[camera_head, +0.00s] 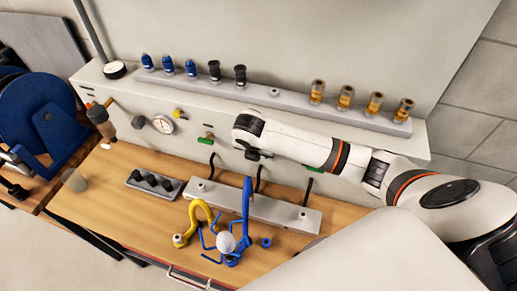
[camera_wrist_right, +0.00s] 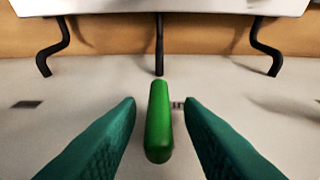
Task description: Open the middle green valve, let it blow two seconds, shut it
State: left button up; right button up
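The middle green valve's handle (camera_wrist_right: 158,122) is a green bar on the pale panel, upright in the right wrist view. My right gripper (camera_wrist_right: 160,102) is open, with one teal finger on each side of the handle and a gap on both sides. In the head view my right gripper (camera_head: 256,153) is at the front of the panel and hides the middle valve. Another green valve (camera_head: 206,139) shows to its left and a third (camera_head: 312,168) to its right, partly hidden by my arm. My left gripper is not in view.
A yellow hook-shaped piece (camera_head: 206,212) and a blue stand (camera_head: 246,205) are in front. A pressure gauge (camera_head: 163,124) is left on the panel.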

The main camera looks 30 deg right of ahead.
jog(key=shift+s, duration=0.1)
grip_shut()
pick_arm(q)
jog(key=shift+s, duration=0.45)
